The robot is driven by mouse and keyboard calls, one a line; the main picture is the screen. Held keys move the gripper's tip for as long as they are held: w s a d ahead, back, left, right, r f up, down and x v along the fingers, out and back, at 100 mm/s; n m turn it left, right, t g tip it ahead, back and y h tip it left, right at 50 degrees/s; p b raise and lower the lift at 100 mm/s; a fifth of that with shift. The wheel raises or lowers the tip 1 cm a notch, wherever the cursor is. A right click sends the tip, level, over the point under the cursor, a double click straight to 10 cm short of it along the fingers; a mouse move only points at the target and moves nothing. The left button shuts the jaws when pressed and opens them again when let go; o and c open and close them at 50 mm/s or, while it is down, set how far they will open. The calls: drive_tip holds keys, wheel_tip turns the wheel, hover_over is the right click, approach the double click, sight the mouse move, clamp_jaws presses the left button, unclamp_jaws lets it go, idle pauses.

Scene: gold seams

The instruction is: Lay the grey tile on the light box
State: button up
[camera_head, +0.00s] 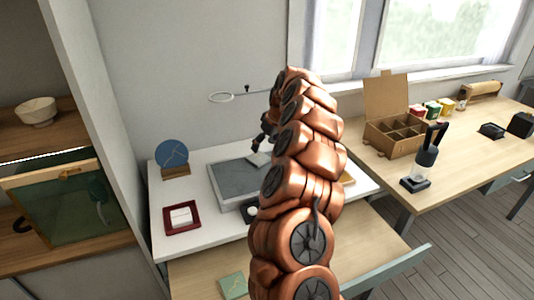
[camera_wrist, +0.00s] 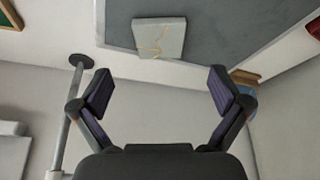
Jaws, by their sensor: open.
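The grey tile (camera_wrist: 160,37), a pale square with gold seams, lies on a dark grey flat panel (camera_wrist: 230,30) near its edge in the wrist view. This panel, which looks like the light box, also shows in the head view (camera_head: 229,180) on a white table, partly hidden by my arm. A small pale piece (camera_head: 259,158) at its far edge there appears to be the tile. My gripper (camera_wrist: 160,88) is open, with nothing between its fingers, and apart from the tile. In the head view the gripper is mostly hidden behind my copper arm.
A blue disc (camera_head: 172,155) stands on a wooden stand at the table's back left. A red tray (camera_head: 182,217) holds a white block. A ring on a thin arm (camera_head: 222,97) hangs above. A green tile (camera_head: 233,286) lies on the lower desk. A divided box (camera_head: 396,136) stands right.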

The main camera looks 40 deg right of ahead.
drive_tip(key=v, duration=0.4)
drive_tip(key=shift+a+r, duration=0.1)
drive_tip(key=shift+r, duration=0.25)
drive_tip(key=s+a+r+n+g+y, duration=0.1)
drive_tip(key=s+a+r, duration=0.25)
drive_tip(key=a, duration=0.55)
drive_tip(key=s+a+r, duration=0.2)
drive_tip(key=s+a, duration=0.3)
drive_tip(key=a, duration=0.4)
drive_tip(key=s+a+r+n+g+y, duration=0.15)
drive_tip(key=s+a, duration=0.25)
drive_tip(key=a, duration=0.5)
drive_tip(key=s+a+f+m+g+h, duration=0.1)
drive_tip(key=s+a, duration=0.2)
drive_tip(key=s, duration=0.4)
drive_tip(key=s+a+g, duration=0.1)
drive_tip(key=s+a, duration=0.2)
drive_tip(key=s, duration=0.5)
drive_tip(key=s+f+m+g+h, duration=0.1)
drive_tip(key=s+f, duration=0.2)
drive_tip(key=s, duration=0.6)
drive_tip(key=s+f+m+h, duration=0.1)
drive_tip(key=s+f+m, duration=0.1)
drive_tip(key=s, duration=0.7)
drive_tip(key=shift+s+d+f+g, duration=0.4)
drive_tip(key=shift+d+f, duration=0.1)
drive_tip(key=shift+f, duration=0.2)
